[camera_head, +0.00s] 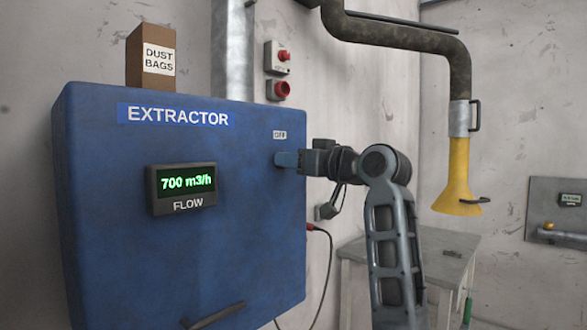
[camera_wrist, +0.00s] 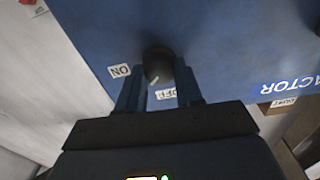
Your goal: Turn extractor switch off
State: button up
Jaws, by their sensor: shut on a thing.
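The blue extractor box (camera_head: 110,240) fills the left of the head view, its green display (camera_head: 185,182) reading 700 m3/h. Its switch is a black round knob (camera_wrist: 158,62) with a white pointer line, seen in the wrist view. The ON label (camera_wrist: 119,71) is left of the knob and the upside-down OFF label (camera_wrist: 166,94) is below it. The pointer line slants toward the lower left, between the two labels. My gripper (camera_wrist: 158,78) is shut on the knob, one finger on each side. In the head view my gripper (camera_head: 287,159) hides the knob, just below the OFF label (camera_head: 280,135).
A dust bags carton (camera_head: 150,58) stands on the box. Red-button switches (camera_head: 281,57) are on the wall behind. A dark duct with a yellow hood (camera_head: 455,180) hangs at the right. A grey table (camera_head: 350,250) stands behind my arm. A handle (camera_head: 213,316) juts from the box's lower front.

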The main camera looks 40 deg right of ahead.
jog(key=shift+f+n+y+b, duration=0.15)
jog(key=shift+n+y+b, duration=0.15)
jog(key=shift+n+b, duration=3.75)
jog(key=shift+n+p, duration=1)
jog(key=shift+n, duration=0.15)
jog(key=o, duration=1)
jog(key=shift+o, duration=0.2)
jog(key=shift+s, duration=0.15)
jog(key=s+b, duration=0.1)
jog(key=s, duration=0.6)
jog(key=shift+s, duration=0.3)
jog(key=shift+d+f, duration=0.1)
jog(key=shift+f, duration=0.1)
